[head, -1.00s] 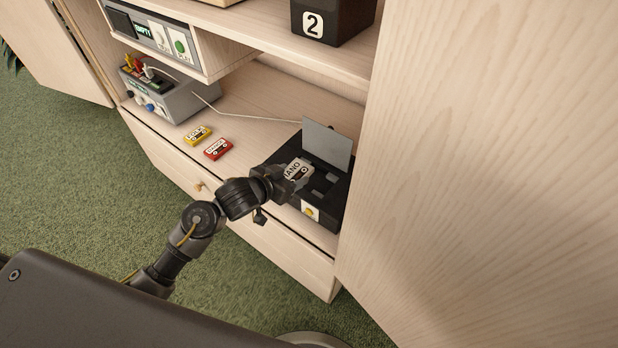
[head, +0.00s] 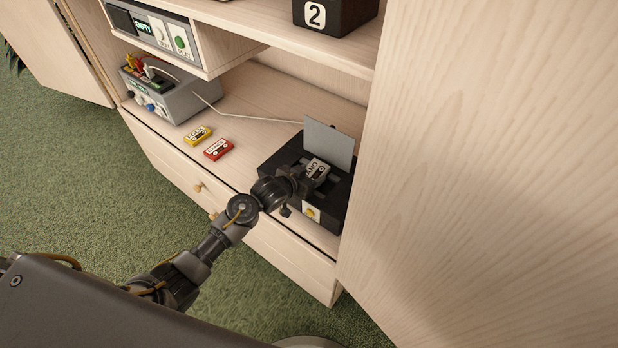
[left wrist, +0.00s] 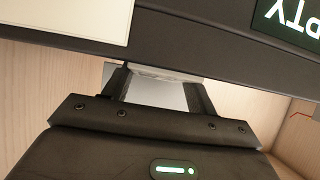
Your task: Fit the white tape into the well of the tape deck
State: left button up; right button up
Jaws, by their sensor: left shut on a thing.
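The white tape (head: 316,170) is held in my left gripper (head: 308,180), over the black tape deck (head: 279,163). The deck's grey lid (head: 328,144) stands open at its back. The tape is at the deck's middle, in front of the lid; I cannot tell whether it is above the well or partly in it. The gripper hides part of the well. In the left wrist view the gripper's fingers (left wrist: 160,85) show at the middle, with a pale surface between them. My right gripper is in neither view.
A yellow tape (head: 198,134) and a red tape (head: 218,149) lie on the shelf left of the deck. A grey box with knobs (head: 178,98) stands further left. A cable crosses the shelf behind. A panel (head: 440,180) rises close on the right. An upper shelf (head: 300,48) hangs above.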

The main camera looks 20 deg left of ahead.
pick_arm(q)
jog(key=shift+s+f, duration=0.25)
jog(key=shift+f, duration=0.45)
jog(key=shift+c, duration=1.1)
jog(key=o, duration=1.1)
jog(key=shift+f, duration=0.1)
jog(key=o, duration=0.4)
jog(key=shift+w+a, duration=0.1)
jog(key=shift+r, duration=0.2)
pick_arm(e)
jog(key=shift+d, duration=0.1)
pick_arm(q)
jog(key=shift+s+r, duration=0.15)
jog(key=shift+s, duration=0.1)
jog(key=p+v, duration=0.1)
jog(key=v, duration=0.3)
jog(key=shift+s+a+r, duration=0.2)
jog(key=shift+s+r, duration=0.05)
jog(key=v, duration=0.6)
jog(key=shift+s+r+p, duration=0.15)
jog(key=shift+s+p, duration=0.1)
jog(key=shift+p, duration=0.15)
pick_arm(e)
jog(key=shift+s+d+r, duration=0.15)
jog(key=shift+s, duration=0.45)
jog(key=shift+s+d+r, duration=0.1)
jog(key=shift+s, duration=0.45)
